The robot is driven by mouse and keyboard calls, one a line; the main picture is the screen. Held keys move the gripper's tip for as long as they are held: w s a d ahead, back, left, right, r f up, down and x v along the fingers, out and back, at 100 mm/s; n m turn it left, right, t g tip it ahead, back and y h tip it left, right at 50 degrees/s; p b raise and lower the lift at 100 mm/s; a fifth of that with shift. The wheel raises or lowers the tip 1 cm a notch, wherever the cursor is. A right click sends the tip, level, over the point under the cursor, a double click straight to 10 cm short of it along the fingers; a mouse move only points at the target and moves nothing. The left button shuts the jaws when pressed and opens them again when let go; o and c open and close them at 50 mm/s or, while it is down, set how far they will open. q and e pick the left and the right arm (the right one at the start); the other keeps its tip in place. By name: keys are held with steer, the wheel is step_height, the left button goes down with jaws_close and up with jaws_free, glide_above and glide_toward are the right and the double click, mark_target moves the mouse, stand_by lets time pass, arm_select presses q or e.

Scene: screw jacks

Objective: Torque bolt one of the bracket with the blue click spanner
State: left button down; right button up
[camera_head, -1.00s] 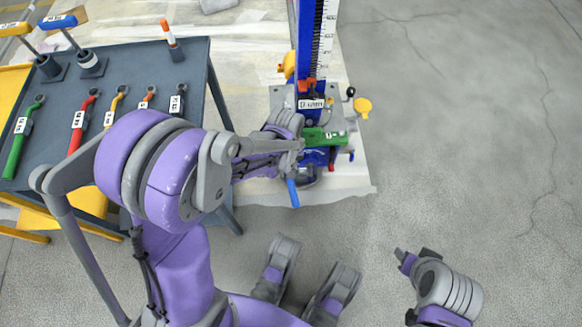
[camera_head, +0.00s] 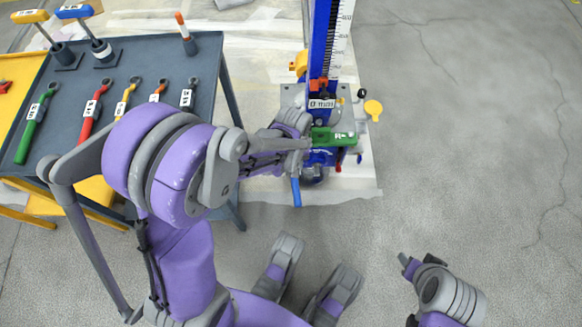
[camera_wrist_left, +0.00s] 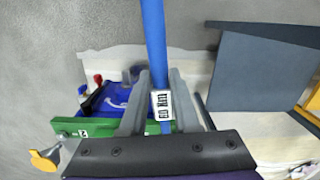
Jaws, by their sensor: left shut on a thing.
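The blue click spanner's handle (camera_head: 296,190) hangs below my left gripper (camera_head: 303,144) in the head view. In the left wrist view the blue spanner (camera_wrist_left: 153,40) runs between the two fingers of my left gripper (camera_wrist_left: 160,78), which is shut on it beside a white label. Its head is hidden behind the gripper. A green bracket-like block (camera_head: 335,138) lies just right of the gripper in the head view. It also shows in the left wrist view (camera_wrist_left: 98,128). I cannot make out bolt one. My right gripper (camera_head: 405,259) is over bare floor; its jaw state is unclear.
A blue screw-jack column (camera_head: 319,45) with a scale rises behind the bracket. A yellow knob (camera_head: 373,108) sticks out at its right. A dark tool table (camera_head: 150,55) with several coloured spanners stands left, behind my left arm. The floor at right is clear.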

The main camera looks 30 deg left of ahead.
mark_target(295, 187)
arm_select(q)
steer(key=shift+d+r, duration=0.1)
steer(key=shift+r+p, duration=0.65)
steer(key=shift+r, duration=0.15)
steer(key=shift+s+d+r+p, duration=0.25)
steer(key=shift+s+d, duration=0.25)
steer(key=shift+s, duration=0.15)
steer(key=shift+s+d+r+p, duration=0.1)
steer(key=shift+s+d+r, duration=0.15)
steer(key=shift+s+d, duration=0.4)
steer(key=shift+s+d+r+p, duration=0.25)
steer(key=shift+s+d, duration=0.15)
steer(key=shift+s, duration=0.3)
steer(key=shift+a, duration=0.1)
